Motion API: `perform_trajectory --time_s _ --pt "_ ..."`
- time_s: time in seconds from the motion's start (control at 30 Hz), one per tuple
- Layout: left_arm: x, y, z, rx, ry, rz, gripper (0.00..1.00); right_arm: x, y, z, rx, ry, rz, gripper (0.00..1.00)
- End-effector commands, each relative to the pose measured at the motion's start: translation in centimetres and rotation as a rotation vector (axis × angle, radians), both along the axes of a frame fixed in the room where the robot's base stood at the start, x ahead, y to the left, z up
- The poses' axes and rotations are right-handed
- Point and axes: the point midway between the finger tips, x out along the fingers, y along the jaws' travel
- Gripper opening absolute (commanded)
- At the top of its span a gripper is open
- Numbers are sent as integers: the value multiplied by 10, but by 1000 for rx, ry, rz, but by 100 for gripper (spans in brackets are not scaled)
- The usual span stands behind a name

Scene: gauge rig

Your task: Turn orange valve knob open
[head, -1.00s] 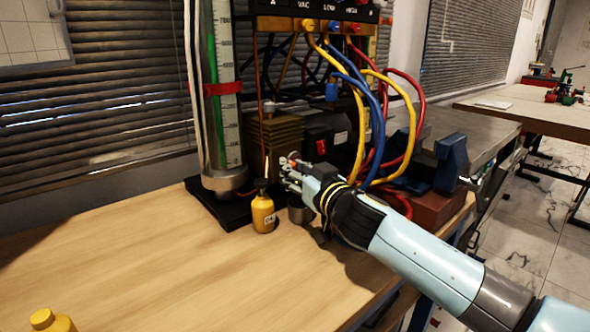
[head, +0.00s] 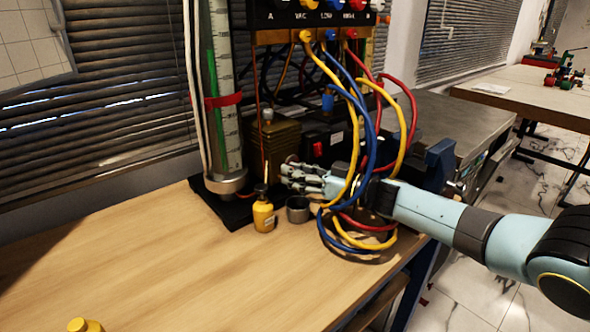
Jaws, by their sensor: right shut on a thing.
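My right gripper (head: 291,178) reaches in from the right, with its wrist behind the hanging hoses. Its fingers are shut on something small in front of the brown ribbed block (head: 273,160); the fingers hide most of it. A small dark round part (head: 292,159) shows just above the fingers. I cannot make out clearly which part is the orange valve knob. The manifold above has a yellow fitting (head: 306,36), a blue fitting (head: 331,35) and a red fitting (head: 352,34). My left gripper is not in view.
Yellow, blue and red hoses (head: 372,130) loop around my right forearm. A yellow bottle (head: 263,216) and a grey cup (head: 298,211) stand below the fingers. A glass column (head: 225,130) rises to the left. The front of the wooden bench (head: 190,270) is mostly clear.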

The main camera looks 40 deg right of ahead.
Motion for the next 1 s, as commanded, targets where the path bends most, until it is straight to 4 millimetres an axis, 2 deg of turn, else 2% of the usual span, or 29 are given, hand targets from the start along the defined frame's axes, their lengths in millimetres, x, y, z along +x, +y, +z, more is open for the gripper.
perform_trajectory --time_s 0.2,0.73,0.77,0.9,1.0 --pt "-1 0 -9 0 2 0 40 1 -2 0 0 -2 74 0" --pt "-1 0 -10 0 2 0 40 1 -2 1 -1 1 100 0" --pt "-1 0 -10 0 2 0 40 1 -2 1 -1 1 99 25" --pt "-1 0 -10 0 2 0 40 1 -2 1 0 1 99 43" --pt "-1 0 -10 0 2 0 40 1 -2 1 0 1 99 46"
